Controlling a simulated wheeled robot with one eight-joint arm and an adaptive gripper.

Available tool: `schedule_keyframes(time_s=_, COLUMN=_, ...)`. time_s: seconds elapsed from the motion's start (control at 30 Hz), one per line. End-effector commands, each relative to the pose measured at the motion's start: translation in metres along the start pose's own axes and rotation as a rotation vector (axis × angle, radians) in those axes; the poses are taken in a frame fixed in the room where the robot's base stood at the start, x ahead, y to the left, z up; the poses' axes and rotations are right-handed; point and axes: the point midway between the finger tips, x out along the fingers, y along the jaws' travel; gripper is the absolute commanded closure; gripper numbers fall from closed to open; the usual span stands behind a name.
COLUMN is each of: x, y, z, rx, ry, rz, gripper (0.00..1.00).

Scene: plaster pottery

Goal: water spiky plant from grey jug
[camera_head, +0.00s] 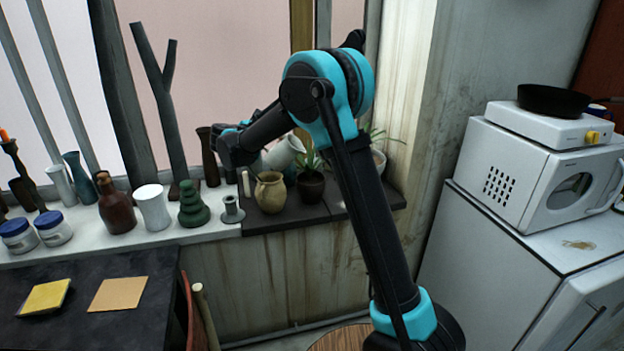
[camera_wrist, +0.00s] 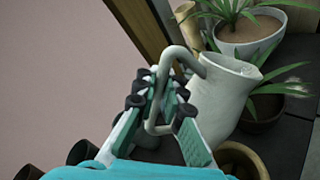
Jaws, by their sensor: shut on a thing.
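The grey jug (camera_wrist: 222,92), pale with a looped handle, is held by my gripper (camera_wrist: 163,90), whose fingers are shut on the handle. In the head view the jug (camera_head: 284,152) is tilted with its mouth toward the upper right, above the windowsill. A spiky plant (camera_head: 309,160) stands in a dark brown pot just right of the jug. In the wrist view its leaves (camera_wrist: 266,90) are beside the jug's mouth, partly hidden. I see no water flowing. My arm hides much of the gripper in the head view.
A tan pot (camera_head: 270,192) stands below the jug. Another leafy plant in a white pot (camera_wrist: 248,38) is behind, at the window end. Vases and a green stacked piece (camera_head: 193,205) line the sill at left. A microwave (camera_head: 540,170) stands at right.

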Motion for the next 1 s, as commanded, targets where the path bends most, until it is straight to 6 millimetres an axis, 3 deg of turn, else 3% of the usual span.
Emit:
schedule_keyframes(time_s=0.17, x=-0.001, y=0.002, z=-0.006, rx=-0.096, ry=-0.037, rz=0.003, gripper=1.0)
schedule_keyframes(time_s=0.4, x=-0.012, y=0.028, z=0.006, rx=-0.236, ry=-0.089, rz=0.006, gripper=1.0)
schedule_keyframes(time_s=0.7, x=-0.022, y=0.056, z=-0.003, rx=-0.529, ry=-0.201, rz=0.009, gripper=1.0)
schedule_keyframes(time_s=1.0, x=-0.024, y=0.065, z=0.001, rx=-0.688, ry=-0.259, rz=0.009, gripper=1.0)
